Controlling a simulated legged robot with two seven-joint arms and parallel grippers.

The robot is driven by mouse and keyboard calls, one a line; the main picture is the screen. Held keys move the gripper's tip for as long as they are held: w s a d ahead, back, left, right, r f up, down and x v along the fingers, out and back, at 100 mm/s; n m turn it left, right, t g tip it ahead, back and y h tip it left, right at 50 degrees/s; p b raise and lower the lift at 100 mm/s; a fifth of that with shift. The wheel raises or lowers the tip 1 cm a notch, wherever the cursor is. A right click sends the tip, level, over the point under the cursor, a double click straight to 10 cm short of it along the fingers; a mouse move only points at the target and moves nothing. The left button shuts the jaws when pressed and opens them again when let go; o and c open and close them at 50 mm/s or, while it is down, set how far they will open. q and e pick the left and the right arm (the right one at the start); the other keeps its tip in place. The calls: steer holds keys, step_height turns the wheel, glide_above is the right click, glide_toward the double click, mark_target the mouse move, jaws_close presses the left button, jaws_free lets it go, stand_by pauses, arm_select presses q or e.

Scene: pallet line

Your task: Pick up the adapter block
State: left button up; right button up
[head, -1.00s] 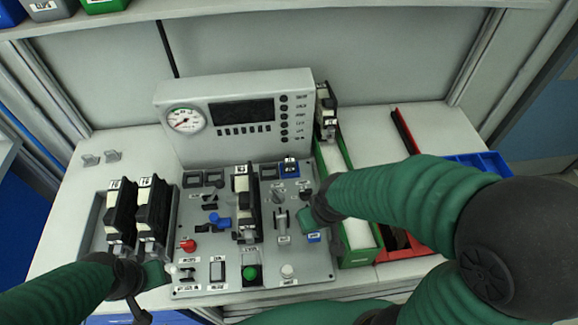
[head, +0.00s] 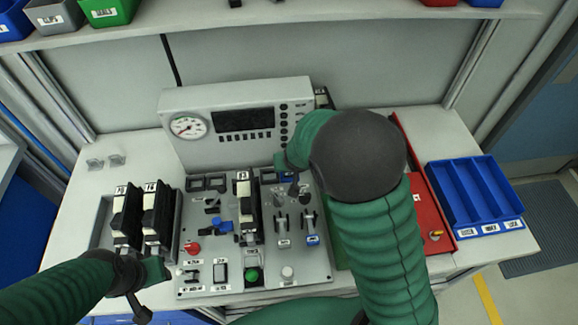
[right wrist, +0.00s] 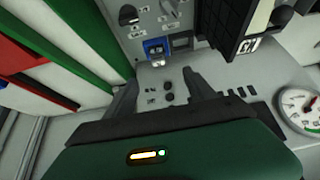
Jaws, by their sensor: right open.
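A small blue block (right wrist: 158,48) with a light metal front sits at the edge of the grey control panel (head: 320,270). It may be the adapter block; I cannot be sure. In the head view it is mostly hidden beside my right gripper (head: 284,168), which is over the panel's upper right part. In the right wrist view my right gripper (right wrist: 165,88) is open. Its two dark fingers are apart with nothing between them, and the blue block lies beyond the fingertips. My left gripper (head: 150,277) is at the panel's lower left; its jaws are unclear.
A black-and-white module (head: 244,212) stands on the panel, close to my right gripper. Two similar modules (head: 155,212) stand to the left. The gauge box (head: 240,95) rises behind.

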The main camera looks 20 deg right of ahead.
steer(key=x, duration=0.8)
steer(key=w+p+x, duration=0.1)
steer(key=x, duration=0.3)
steer(key=shift+w+d+r, duration=0.2)
steer(key=shift+d, duration=0.1)
steer(key=x, duration=0.1)
steer(key=p+x, duration=0.1)
steer(key=x, duration=0.2)
steer(key=shift+s+d+f+p, duration=0.2)
steer(key=shift+f+p, duration=0.1)
steer(key=shift+p, duration=0.1)
steer(key=shift+w+f, duration=0.15)
steer(key=shift+f, duration=0.1)
jaws_close()
